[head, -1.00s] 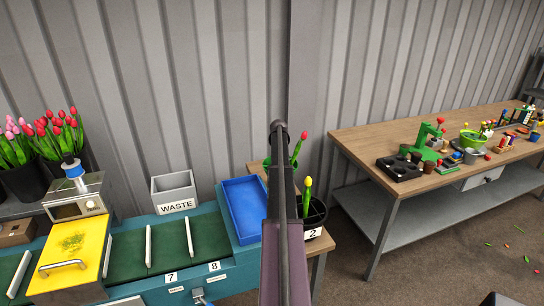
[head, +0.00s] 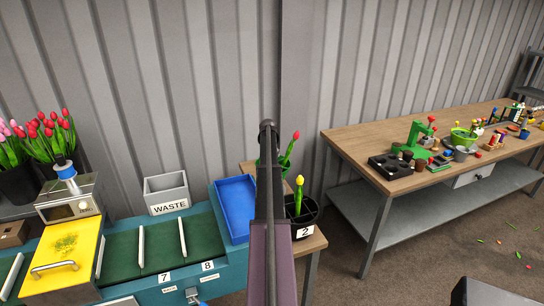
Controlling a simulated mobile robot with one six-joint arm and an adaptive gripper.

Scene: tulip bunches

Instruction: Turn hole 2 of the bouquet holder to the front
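A round black holder (head: 314,218) with a white label "2" on its front stands on a small wooden table right of the blue tray. It looks like the bouquet holder, but my arm covers its left part. A yellow tulip (head: 299,184) stands upright in it. A red tulip (head: 290,152) leans to the right behind it, partly hidden by my arm; I cannot tell what holds it. My dark arm rises through the middle of the head view, just left of the label. My gripper does not show.
Left of the holder are a blue tray (head: 236,209), a grey WASTE bin (head: 166,187) and a green sorting belt with slats. A wooden workbench (head: 349,138) with tools and pots stands at the right. A dark box (head: 490,292) is at the bottom right.

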